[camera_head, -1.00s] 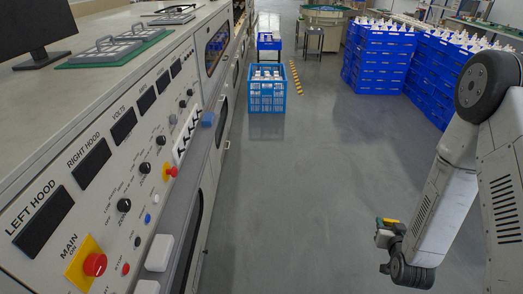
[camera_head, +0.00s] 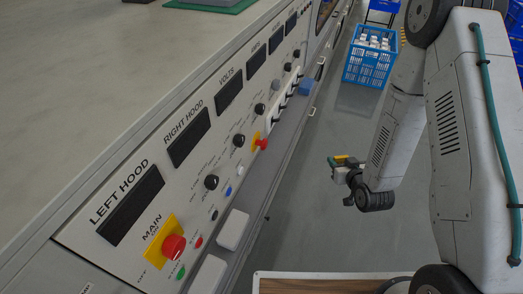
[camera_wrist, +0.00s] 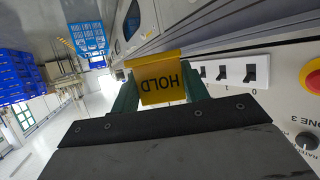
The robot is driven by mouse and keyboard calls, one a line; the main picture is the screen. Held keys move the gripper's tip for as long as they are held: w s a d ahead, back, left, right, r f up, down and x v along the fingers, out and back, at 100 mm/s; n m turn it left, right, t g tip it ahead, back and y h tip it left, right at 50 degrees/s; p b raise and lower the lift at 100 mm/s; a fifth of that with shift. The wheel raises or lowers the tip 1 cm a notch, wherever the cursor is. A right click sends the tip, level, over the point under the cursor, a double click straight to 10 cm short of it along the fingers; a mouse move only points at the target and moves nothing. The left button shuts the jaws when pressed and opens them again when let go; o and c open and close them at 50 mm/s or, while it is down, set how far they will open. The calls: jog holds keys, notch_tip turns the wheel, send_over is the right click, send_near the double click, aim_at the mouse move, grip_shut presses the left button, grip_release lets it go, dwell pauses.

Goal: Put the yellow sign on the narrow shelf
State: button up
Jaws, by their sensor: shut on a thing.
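The yellow sign (camera_wrist: 158,84), with the word HOLD upside down in the wrist view, is held between the green fingers of my gripper (camera_wrist: 160,92).
White blocks (camera_head: 233,229) and a blue block (camera_head: 305,88) sit along the ledge. The panel has a red button (camera_head: 173,247) and several knobs. A blue crate of white bottles (camera_head: 369,65) stands on the floor ahead. A wood-topped surface (camera_head: 320,286) is at the bottom.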

jog(key=s+a+r+n+g+y, duration=0.1)
jog(key=s+a+n+g+y, duration=0.3)
jog(key=s+a+n+y, duration=0.45)
jog(key=m+h, duration=0.1)
send_near(273, 155)
jog(key=w+a, duration=0.1)
jog(key=w+a+r, duration=0.1)
jog(key=a, duration=0.1)
jog(key=shift+w+r, duration=0.1)
jog(key=shift+w, duration=0.05)
jog(key=x, duration=0.2)
jog(key=r+x, duration=0.1)
jog(key=x, duration=0.2)
jog(key=shift+w+a, duration=0.3)
jog(key=shift+w, duration=0.1)
jog(key=shift+f, duration=0.35)
jog(key=o, duration=0.7)
jog(key=shift+f, duration=0.15)
